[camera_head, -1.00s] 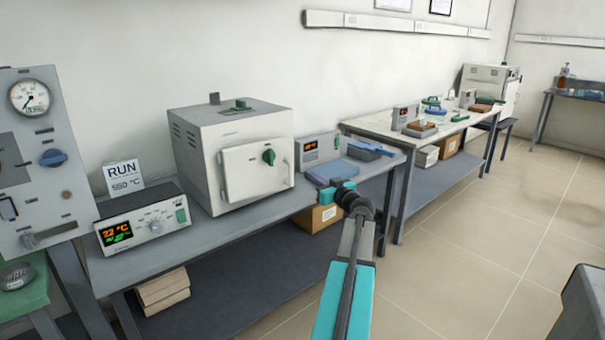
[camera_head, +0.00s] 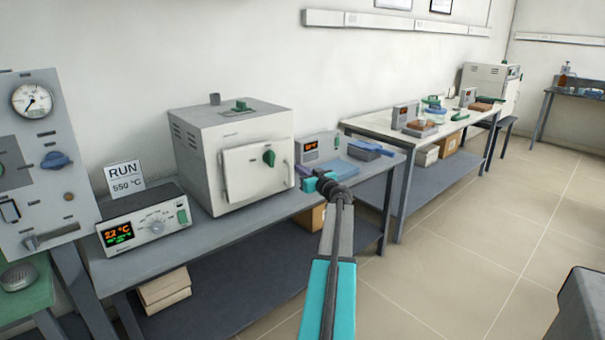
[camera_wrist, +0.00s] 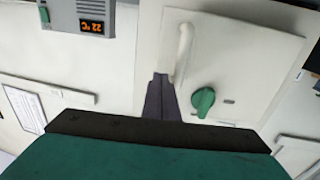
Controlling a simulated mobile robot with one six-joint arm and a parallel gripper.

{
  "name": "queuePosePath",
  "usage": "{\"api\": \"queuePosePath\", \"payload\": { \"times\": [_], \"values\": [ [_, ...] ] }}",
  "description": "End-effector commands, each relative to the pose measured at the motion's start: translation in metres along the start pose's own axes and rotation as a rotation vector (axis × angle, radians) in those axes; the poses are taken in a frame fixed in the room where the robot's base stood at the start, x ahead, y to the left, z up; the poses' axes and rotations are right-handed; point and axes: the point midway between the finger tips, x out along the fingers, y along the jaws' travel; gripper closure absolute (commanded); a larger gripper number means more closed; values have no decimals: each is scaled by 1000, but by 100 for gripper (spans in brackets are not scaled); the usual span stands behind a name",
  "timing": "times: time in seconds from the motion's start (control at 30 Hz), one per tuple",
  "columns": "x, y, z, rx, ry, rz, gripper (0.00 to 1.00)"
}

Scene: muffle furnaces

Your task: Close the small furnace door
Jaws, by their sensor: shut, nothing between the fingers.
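The small furnace (camera_head: 205,165) is a pale box on the near bench. Its white door (camera_head: 240,180) looks flat against the front or nearly so; I cannot tell if a slight gap remains. The door carries a green knob (camera_head: 269,158) and a pale upright handle (camera_head: 288,172) near its right edge. The upside-down wrist view shows the door (camera_wrist: 245,60), the handle (camera_wrist: 184,50) and the knob (camera_wrist: 203,102). My gripper (camera_wrist: 160,80) is shut and empty, with its dark fingertips beside the handle; contact is unclear. In the head view my gripper (camera_head: 308,178) is just right of the door.
A controller reading 22 °C (camera_head: 150,222) stands left of the furnace, with a RUN 550 °C sign (camera_head: 124,177) behind it. A second display unit (camera_head: 318,148) and a blue tray (camera_head: 362,150) lie to the right.

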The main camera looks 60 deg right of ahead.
Motion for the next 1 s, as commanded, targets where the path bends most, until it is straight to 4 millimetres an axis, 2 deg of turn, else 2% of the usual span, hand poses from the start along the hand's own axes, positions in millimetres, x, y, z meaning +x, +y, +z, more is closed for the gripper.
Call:
{"api": "queuePosePath", "payload": {
  "times": [0.2, 0.4, 1.0],
  "values": [
    [24, 0, -1, 0, 0, -2, 100],
    [36, 0, -1, 0, 0, 0, 100],
    [43, -4, 1, 0, 1, -12, 100]
  ]
}}
